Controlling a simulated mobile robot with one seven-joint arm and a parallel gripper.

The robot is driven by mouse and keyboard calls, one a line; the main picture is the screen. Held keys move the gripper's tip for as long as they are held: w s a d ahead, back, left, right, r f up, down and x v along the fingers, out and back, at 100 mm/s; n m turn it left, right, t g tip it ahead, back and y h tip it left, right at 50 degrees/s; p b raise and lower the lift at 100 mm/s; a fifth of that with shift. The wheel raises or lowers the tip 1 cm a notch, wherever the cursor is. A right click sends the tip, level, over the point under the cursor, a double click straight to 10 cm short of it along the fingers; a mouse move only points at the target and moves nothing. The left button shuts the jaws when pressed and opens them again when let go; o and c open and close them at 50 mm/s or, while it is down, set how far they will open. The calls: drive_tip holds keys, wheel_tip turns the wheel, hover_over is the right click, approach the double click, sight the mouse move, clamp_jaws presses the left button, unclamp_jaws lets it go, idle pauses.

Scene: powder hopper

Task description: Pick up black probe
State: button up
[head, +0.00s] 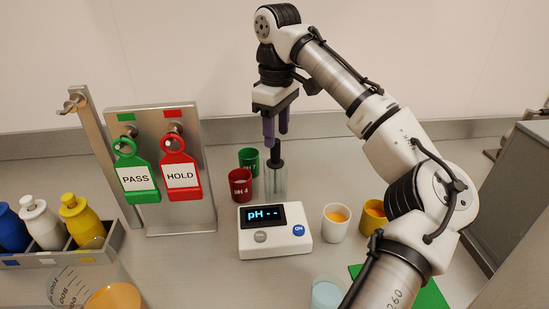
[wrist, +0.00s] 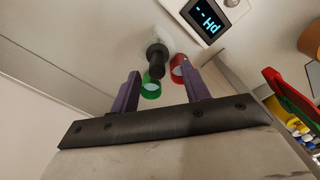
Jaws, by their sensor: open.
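The black probe (head: 276,153) stands upright in a clear holder (head: 275,185) behind the pH meter. In the wrist view the probe (wrist: 156,60) shows from above, its dark top between and beyond the two fingertips. My gripper (head: 276,134) points down with purple fingers, directly above the probe or very close to its top. In the wrist view my gripper (wrist: 162,78) is open, with a gap on both sides of the probe. I cannot tell whether either finger touches it.
The pH meter (head: 275,242) sits in front of the holder. A red cup (head: 240,185) and a green cup (head: 248,161) stand close on its left. White (head: 336,224) and yellow (head: 373,217) cups stand to the right. The PASS and HOLD tag stand (head: 186,218) is at left.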

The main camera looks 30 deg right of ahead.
sight(275, 150)
drive_tip(key=shift+w+f+p, duration=0.25)
drive_tip(key=shift+f+p, duration=0.05)
drive_tip(key=shift+f, duration=1.25)
drive_tip(key=shift+w+f+p, duration=0.2)
drive_tip(key=shift+f+p, duration=0.05)
drive_tip(key=shift+f, duration=1.3)
drive_tip(key=shift+d, duration=0.1)
drive_tip(key=c, duration=0.9)
